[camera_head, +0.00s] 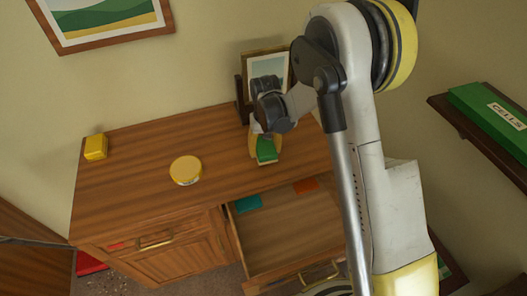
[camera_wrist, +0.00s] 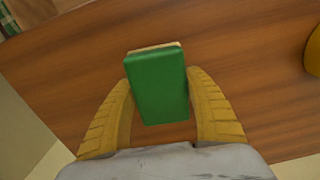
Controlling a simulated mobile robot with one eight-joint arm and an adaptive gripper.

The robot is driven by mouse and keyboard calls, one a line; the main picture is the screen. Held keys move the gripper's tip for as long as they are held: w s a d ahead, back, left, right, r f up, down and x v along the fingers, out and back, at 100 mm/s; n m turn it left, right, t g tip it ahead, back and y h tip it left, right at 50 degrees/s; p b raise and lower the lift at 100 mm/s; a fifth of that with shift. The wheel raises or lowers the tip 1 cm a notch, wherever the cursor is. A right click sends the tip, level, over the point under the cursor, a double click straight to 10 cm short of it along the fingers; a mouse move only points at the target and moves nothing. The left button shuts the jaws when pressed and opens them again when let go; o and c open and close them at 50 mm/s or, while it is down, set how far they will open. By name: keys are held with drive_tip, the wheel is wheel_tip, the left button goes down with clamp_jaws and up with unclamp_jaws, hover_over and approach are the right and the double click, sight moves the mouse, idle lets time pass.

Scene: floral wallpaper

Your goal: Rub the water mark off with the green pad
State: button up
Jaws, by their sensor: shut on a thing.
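The green pad (camera_wrist: 158,88) is a small block with a green face and a pale layer along its far edge. My gripper (camera_wrist: 160,105) is shut on it, one yellow ribbed finger on each side. In the head view the pad (camera_head: 266,150) hangs below my gripper (camera_head: 262,145), over the right part of the wooden cabinet top (camera_head: 135,170). I cannot tell whether the pad touches the wood. I make out no water mark on the visible wood; my arm and gripper hide part of the top's right side.
A round yellow tin (camera_head: 186,170) stands mid-top, and a small yellow box (camera_head: 96,147) at the back left. A framed picture (camera_head: 268,68) stands behind my gripper. An open drawer (camera_head: 290,225) with teal and orange pieces juts out in front. A shelf (camera_head: 480,135) is at right.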

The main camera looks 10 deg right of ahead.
sight(264, 147)
drive_tip(key=r, duration=0.3)
drive_tip(key=shift+s+a+p, duration=0.15)
drive_tip(key=shift+a+p, duration=0.05)
drive_tip(key=shift+p, duration=0.2)
drive_tip(key=shift+r+p, duration=0.45)
drive_tip(key=shift+r, duration=0.3)
drive_tip(key=shift+r+p, duration=0.85)
drive_tip(key=shift+r, duration=0.7)
drive_tip(key=shift+d, duration=0.1)
